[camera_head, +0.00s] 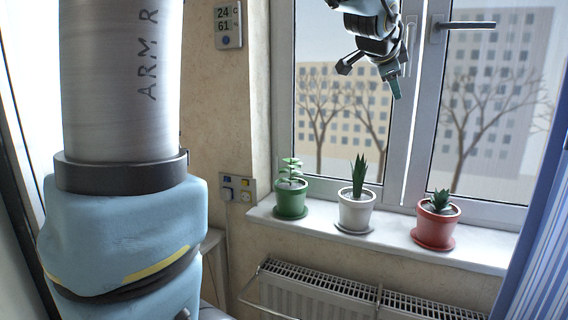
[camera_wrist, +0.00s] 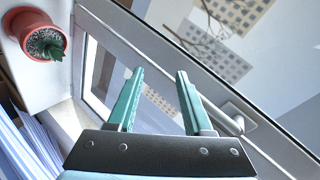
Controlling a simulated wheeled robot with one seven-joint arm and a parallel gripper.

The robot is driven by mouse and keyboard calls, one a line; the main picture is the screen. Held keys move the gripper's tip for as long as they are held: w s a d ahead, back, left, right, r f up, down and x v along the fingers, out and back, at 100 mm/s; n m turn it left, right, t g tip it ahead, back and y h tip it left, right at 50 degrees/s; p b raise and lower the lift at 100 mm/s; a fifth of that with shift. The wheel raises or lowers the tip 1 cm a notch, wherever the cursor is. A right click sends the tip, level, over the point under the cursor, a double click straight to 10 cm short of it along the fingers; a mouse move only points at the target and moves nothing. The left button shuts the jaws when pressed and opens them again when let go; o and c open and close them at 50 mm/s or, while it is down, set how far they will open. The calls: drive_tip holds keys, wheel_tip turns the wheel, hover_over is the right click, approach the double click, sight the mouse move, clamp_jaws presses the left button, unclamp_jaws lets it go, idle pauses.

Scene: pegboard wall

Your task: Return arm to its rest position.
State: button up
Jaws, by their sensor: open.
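My gripper (camera_wrist: 160,88) is open and empty in the wrist view, its two teal fingers apart with the window frame and glass behind them. In the head view my gripper (camera_head: 395,88) hangs at the top, in front of the window and above the potted plants, touching nothing that I can see. Part of my arm (camera_head: 120,230) fills the left of the head view; its middle stretch is out of the picture.
A green pot (camera_head: 291,203), a white pot (camera_head: 355,212) and a red pot (camera_head: 435,229) hold plants on the windowsill (camera_head: 390,244). A radiator (camera_head: 330,295) is below. A window handle (camera_head: 468,25) sticks out near my gripper. A blue striped curtain (camera_head: 545,230) hangs right.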

drive_tip(key=s+a+f+n+g+y, duration=0.1)
drive_tip(key=a+f+n+g+y, duration=0.3)
drive_tip(key=a+f+n, duration=1)
drive_tip(key=s+a+f+n+g+y, duration=0.1)
drive_tip(key=s+a+f+n+g, duration=0.1)
drive_tip(key=s+a+f, duration=0.5)
drive_tip(key=s+a+f+n+g+y, duration=0.2)
drive_tip(key=s+a+f, duration=0.6)
drive_tip(key=a+f, duration=0.4)
drive_tip(key=shift+n, duration=0.5)
